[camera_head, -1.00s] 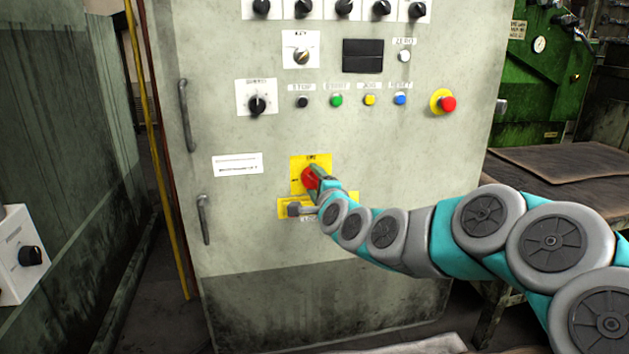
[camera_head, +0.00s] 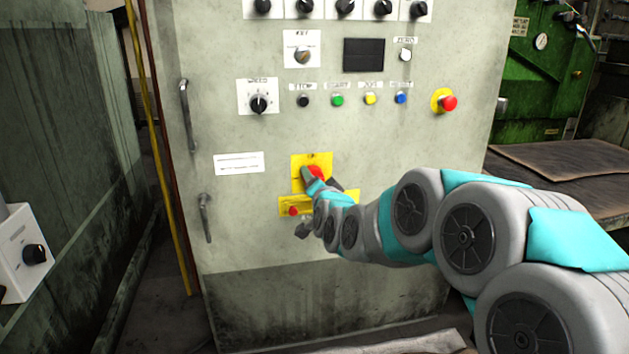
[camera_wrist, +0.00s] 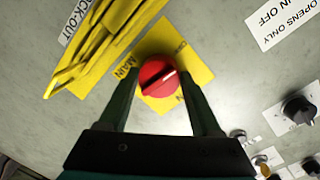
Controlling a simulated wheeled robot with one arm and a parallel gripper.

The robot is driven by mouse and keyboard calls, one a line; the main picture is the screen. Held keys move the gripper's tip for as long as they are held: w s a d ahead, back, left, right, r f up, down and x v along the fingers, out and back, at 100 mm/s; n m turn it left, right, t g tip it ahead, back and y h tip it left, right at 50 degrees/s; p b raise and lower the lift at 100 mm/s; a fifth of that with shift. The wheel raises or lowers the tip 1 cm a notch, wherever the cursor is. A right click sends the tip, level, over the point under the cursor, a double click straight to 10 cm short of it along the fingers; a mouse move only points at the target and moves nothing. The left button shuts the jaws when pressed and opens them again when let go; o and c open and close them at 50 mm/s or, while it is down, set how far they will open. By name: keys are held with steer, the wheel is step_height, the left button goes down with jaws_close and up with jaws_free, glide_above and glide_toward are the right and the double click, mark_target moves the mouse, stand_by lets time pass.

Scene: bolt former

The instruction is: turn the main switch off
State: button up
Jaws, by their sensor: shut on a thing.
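The main switch is a round red knob (camera_wrist: 158,76) with a raised grip bar, on a yellow plate (camera_wrist: 188,58) marked "MAIN". In the head view the red knob (camera_head: 316,173) is partly hidden by my gripper. My gripper (camera_wrist: 157,78) has its two dark fingers on either side of the knob and is shut on it. In the wrist view the knob and plate appear rotated, with my wrist turned relative to the cabinet.
Below the switch is a yellow lock-out bracket (camera_head: 347,196). Above are several buttons, a speed dial (camera_head: 258,103) and a red emergency stop (camera_head: 449,103). Door handles (camera_head: 205,218) are at the left. A brown-topped bench (camera_head: 560,163) stands at the right.

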steer(key=shift+n, duration=0.5)
steer(key=o, duration=1.4)
steer(key=shift+c, duration=0.2)
steer(key=shift+s, duration=0.15)
steer(key=v, duration=0.7)
steer(key=shift+s, duration=0.25)
